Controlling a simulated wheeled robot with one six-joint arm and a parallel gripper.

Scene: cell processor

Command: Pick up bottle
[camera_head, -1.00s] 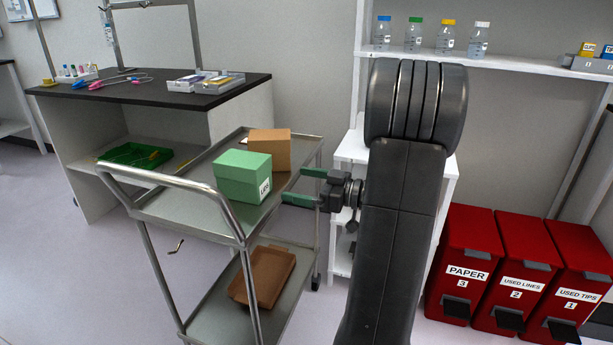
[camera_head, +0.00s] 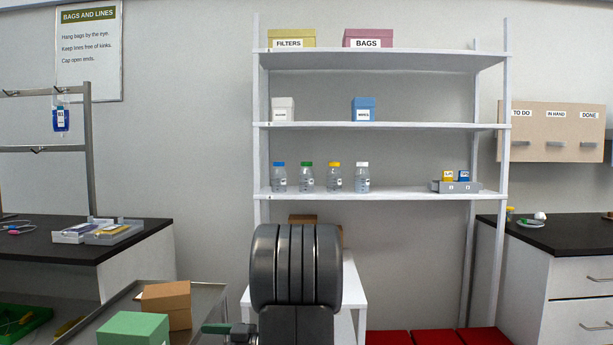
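Several clear bottles stand upright in a row on the lower shelf (camera_head: 400,193) of the white rack. From left to right they are a blue-capped bottle (camera_head: 279,180), a green-capped bottle (camera_head: 306,180), a yellow-capped bottle (camera_head: 334,180) and a white-capped bottle (camera_head: 362,180). My gripper (camera_head: 214,328) shows only in part at the bottom, left of my dark arm, with one green finger in view. It is low, well below the bottles and beside the cart. The rest of it is cut off, so its opening cannot be seen.
A grey holder (camera_head: 456,187) with small labelled packs stands right of the bottles. Boxes fill parts of the upper shelves. A metal cart (camera_head: 209,300) carries a green box (camera_head: 134,329) and a brown box (camera_head: 166,303). Red bins (camera_head: 433,337) stand at the bottom right. Shelf room right of the white-capped bottle is clear.

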